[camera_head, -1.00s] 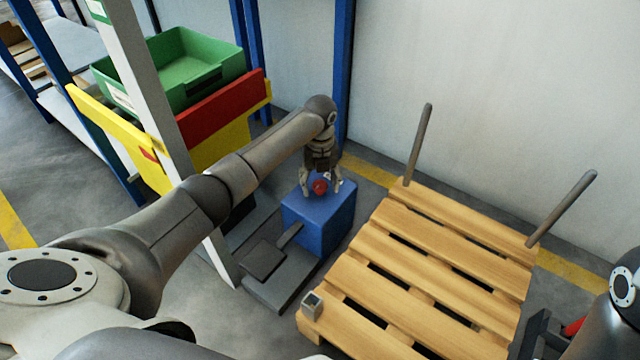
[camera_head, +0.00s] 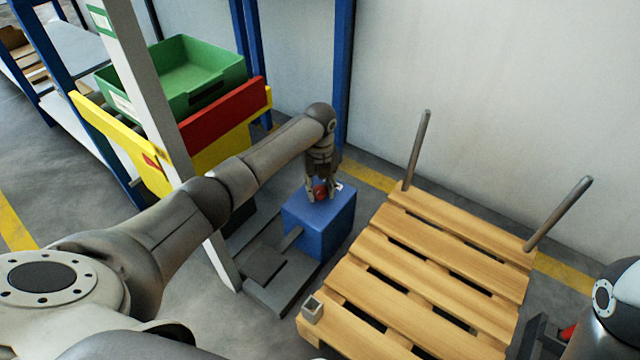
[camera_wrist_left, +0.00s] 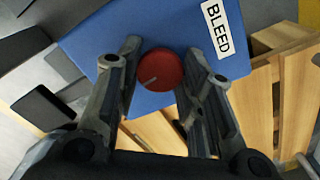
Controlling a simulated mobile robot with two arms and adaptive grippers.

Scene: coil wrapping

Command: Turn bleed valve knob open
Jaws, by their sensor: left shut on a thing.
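The red bleed valve knob (camera_head: 320,193) sits on top of a blue box (camera_head: 318,226) beside the pallet. In the left wrist view the round knob (camera_wrist_left: 159,70) carries a light pointer mark toward its lower left. A white BLEED label (camera_wrist_left: 219,28) lies on the blue top beside it. My left gripper (camera_head: 321,196) points down over the box and is shut on the knob, with one finger on each side. In the wrist view the fingers (camera_wrist_left: 158,82) flank it. My right gripper does not show clearly; only part of my right arm is at the lower right edge.
A wooden pallet (camera_head: 440,262) with two upright grey posts (camera_head: 416,150) lies right of the box. A small grey block (camera_head: 312,309) sits on its near corner. A grey pedal base (camera_head: 266,264) is in front of the box. A rack with a green bin (camera_head: 183,75) stands left.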

